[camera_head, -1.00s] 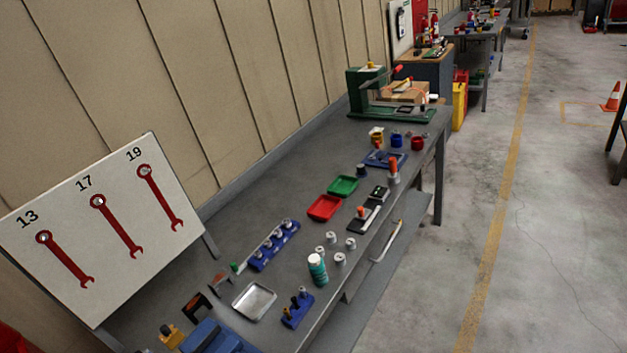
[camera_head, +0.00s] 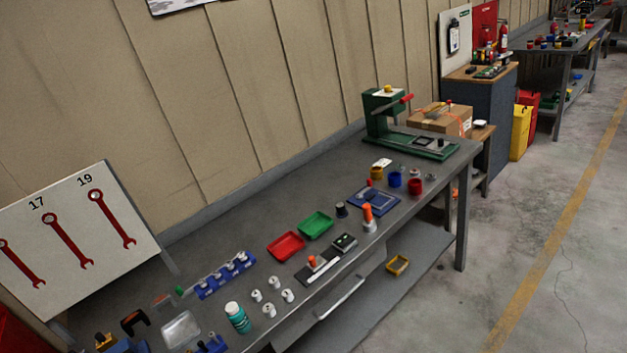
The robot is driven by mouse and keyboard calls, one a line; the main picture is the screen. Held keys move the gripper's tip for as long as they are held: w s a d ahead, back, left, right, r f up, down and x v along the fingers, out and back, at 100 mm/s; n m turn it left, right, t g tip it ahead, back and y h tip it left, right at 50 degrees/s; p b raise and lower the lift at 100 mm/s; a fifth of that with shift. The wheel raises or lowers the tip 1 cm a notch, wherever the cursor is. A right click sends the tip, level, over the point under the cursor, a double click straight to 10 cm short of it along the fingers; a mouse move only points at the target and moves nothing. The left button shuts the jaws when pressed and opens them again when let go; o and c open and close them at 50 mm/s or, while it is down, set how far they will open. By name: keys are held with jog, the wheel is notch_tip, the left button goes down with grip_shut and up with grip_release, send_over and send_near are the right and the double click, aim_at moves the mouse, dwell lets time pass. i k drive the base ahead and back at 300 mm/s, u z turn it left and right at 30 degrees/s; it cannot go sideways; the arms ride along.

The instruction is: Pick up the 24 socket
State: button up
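Several small silver-grey cylinders that look like sockets (camera_head: 288,296) stand loose on the grey workbench (camera_head: 215,235), beside a teal bottle with a white cap (camera_head: 237,318). More silver pieces, possibly sockets, sit in a row on a blue rail (camera_head: 207,293) behind them. No size marking is readable, so I cannot tell which one is the 24 socket. My gripper does not show in this view.
A red tray (camera_head: 286,246), a green tray (camera_head: 315,225) and an orange-handled tool (camera_head: 369,218) lie further along the bench. A green press (camera_head: 437,149) stands at its far end. A wrench board (camera_head: 75,240) is at left. Floor at right is clear.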

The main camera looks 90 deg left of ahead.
aim_at(242, 257)
jog(key=i, duration=2.1)
jog(key=u, duration=4)
jog(key=i, duration=1.05)
